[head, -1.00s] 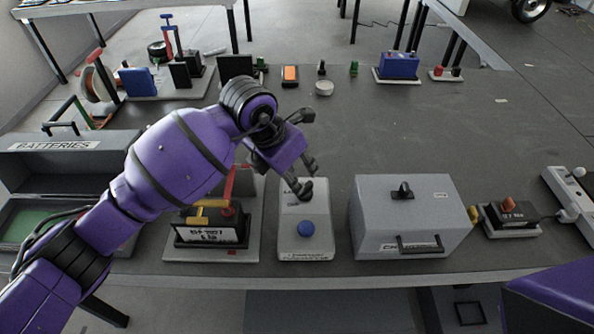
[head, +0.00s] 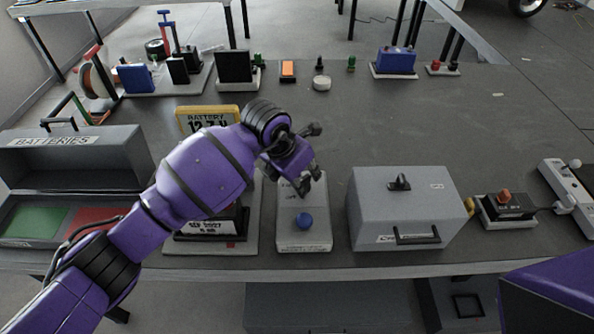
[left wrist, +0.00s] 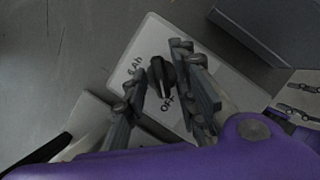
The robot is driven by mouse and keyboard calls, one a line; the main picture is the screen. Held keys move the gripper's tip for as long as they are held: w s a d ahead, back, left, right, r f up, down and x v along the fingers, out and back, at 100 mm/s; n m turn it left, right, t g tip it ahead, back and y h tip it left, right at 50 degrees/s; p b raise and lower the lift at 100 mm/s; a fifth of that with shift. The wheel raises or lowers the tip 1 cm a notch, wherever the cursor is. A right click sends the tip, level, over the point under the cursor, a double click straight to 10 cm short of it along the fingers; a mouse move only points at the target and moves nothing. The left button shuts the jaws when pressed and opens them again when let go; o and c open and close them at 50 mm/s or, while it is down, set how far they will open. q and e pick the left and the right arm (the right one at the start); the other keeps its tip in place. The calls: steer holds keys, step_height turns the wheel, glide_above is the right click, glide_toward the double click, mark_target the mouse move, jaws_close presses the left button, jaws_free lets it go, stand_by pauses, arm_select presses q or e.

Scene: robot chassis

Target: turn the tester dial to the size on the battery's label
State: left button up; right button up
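The tester (head: 290,238) is a pale box with a blue button (head: 304,220) on the near part of the bench. Its black dial (left wrist: 157,75) shows in the left wrist view, with "6 Ah" and "OFF" printed beside it. My left gripper (head: 307,182) is over the far half of the tester. In the left wrist view its fingers stand apart on either side of the dial; contact is unclear. The battery, left of the tester, is mostly behind my arm. Its white label (head: 212,228) reads "SEP 2027", with a smaller line below that I cannot read surely. My right gripper is out of view.
A grey case (head: 375,240) with a handle stands close right of the tester. A yellow display (head: 207,112) reading "BATTERY 12.7 V" rises behind my left arm. An open "BATTERIES" box (head: 75,165) is at left.

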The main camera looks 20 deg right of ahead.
arm_select(q)
jaws_close()
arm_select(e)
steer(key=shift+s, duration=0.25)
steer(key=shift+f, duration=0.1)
